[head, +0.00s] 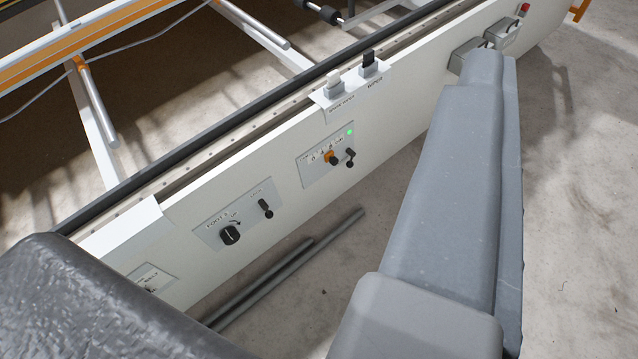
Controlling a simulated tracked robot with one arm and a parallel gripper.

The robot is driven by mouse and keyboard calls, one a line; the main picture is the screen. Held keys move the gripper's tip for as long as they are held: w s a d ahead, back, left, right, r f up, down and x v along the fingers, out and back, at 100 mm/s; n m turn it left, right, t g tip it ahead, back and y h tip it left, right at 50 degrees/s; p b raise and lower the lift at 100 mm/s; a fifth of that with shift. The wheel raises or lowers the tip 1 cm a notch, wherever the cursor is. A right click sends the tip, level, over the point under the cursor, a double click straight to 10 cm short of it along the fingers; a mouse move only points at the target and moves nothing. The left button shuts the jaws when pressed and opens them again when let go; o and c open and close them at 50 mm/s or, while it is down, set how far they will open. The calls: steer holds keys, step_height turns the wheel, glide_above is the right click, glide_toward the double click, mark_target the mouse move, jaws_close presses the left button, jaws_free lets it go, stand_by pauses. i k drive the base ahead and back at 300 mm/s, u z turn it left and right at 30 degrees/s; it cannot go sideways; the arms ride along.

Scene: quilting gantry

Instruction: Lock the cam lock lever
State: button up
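I cannot tell for sure which part is the cam lock lever. A small black lever (265,207) with a round end stands on a grey plate in the middle of the white rail, beside a black round knob (229,235). A second black lever (350,158) is on the panel with the green light, to the right of an orange-collared knob (333,159). A long grey part of my arm or gripper (455,205) crosses the right side and ends near the grey boxes on the rail. No fingertips show clearly, and no held thing shows.
The white rail (230,180) runs diagonally across the view. White and black switches (350,80) stand on its top bracket. Grey boxes (463,56) and a red button (525,8) are farther up. Metal bars (285,270) lie below. A dark bulky surface (90,310) fills the lower left.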

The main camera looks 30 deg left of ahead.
mark_target(350, 163)
steer(key=u, duration=0.15)
steer(key=k, duration=0.15)
steer(key=u, duration=0.5)
steer(key=i, duration=1)
steer(key=z, duration=0.05)
